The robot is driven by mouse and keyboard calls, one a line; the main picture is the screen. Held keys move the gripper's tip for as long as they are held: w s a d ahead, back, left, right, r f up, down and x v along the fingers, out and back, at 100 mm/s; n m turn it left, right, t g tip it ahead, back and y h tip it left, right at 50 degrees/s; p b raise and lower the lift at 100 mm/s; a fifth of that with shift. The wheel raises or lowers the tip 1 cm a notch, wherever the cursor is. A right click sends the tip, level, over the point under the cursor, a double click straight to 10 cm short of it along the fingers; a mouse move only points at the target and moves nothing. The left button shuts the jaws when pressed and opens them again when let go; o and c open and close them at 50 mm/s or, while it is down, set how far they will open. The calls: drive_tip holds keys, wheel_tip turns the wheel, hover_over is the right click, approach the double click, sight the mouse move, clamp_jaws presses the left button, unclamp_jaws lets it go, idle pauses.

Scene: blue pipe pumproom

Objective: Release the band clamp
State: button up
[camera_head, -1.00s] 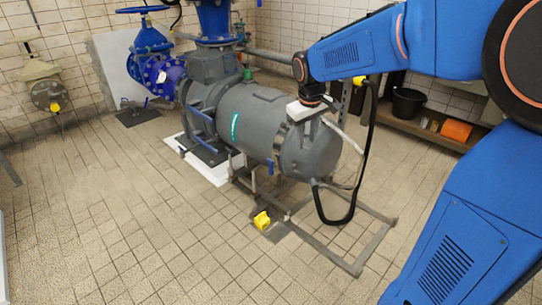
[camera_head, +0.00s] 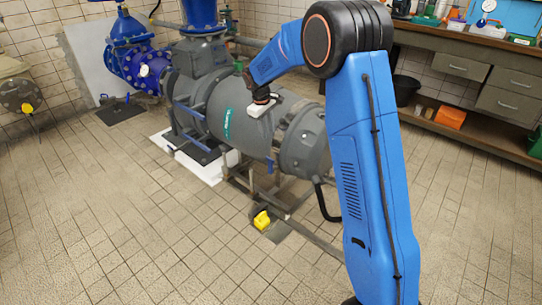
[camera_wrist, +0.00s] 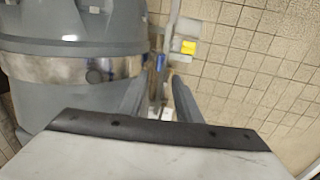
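The band clamp (camera_wrist: 45,69) is a shiny metal band around the grey pump body (camera_wrist: 60,30), on the left of the wrist view.
A yellow block (camera_head: 262,220) is on the floor beside the pump's metal frame (camera_head: 315,240). Blue pipes and valves (camera_head: 140,62) stand at the back left. A workbench (camera_head: 450,55) with drawers and an orange box (camera_head: 450,117) is at right. The front floor is clear.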

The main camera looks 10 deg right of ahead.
sight(272, 161)
drive_tip(key=d+f, duration=0.1)
drive_tip(key=f, duration=0.4)
drive_tip(key=w+f, duration=0.1)
drive_tip(key=f, duration=0.5)
drive_tip(key=w+d+f, duration=0.1)
drive_tip(key=f, duration=0.5)
drive_tip(key=shift+w+d+f, duration=0.1)
drive_tip(key=shift+d+f, duration=0.05)
drive_tip(key=shift+d, duration=0.2)
clamp_jaws()
